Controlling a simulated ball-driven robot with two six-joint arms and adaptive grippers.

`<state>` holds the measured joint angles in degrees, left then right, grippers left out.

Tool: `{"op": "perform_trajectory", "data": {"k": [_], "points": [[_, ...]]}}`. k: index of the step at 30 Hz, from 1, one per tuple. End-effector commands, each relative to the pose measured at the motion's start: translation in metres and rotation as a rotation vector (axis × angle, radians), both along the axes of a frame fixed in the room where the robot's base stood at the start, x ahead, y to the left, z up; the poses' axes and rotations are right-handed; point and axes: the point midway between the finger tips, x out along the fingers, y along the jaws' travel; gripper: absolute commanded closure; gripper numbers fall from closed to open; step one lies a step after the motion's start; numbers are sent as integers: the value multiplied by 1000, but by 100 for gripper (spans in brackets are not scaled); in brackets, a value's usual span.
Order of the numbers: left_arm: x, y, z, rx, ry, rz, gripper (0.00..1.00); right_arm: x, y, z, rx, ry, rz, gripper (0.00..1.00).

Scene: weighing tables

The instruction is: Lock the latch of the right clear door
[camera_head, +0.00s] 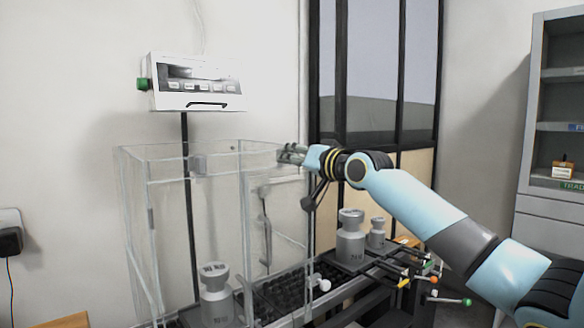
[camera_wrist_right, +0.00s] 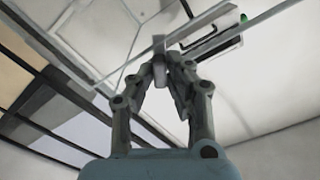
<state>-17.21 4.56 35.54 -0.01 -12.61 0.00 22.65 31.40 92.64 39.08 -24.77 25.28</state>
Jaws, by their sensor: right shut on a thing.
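The clear weighing enclosure (camera_head: 137,215) stands in the middle of the head view. Its right clear door (camera_head: 285,228) is the panel at the right side, below my right gripper. My right gripper (camera_head: 287,154) is at the upper right corner of the enclosure, level with the top rim. In the right wrist view the gripper (camera_wrist_right: 168,70) is shut on a small grey latch (camera_wrist_right: 159,45) at the clear edge. In the head view the fingers mostly hide this latch. Whether it is locked cannot be told. My left gripper is not in view.
A display box (camera_head: 196,88) with a green knob hangs behind the enclosure. A grey weight (camera_head: 216,296) stands at the front, and a larger weight (camera_head: 350,245) and a smaller one (camera_head: 377,232) stand to the right. A grey shelf cabinet (camera_head: 531,130) is at the far right.

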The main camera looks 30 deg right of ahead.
Motion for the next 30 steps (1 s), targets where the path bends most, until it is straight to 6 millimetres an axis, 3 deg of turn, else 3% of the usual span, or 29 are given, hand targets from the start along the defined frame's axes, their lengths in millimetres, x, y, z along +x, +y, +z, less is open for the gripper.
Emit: {"op": "perform_trajectory", "data": {"k": [15,30], "points": [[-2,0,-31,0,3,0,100,0,0,-4,-419,-27,1,100],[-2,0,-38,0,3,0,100,0,0,-3,-565,-38,1,100]]}}
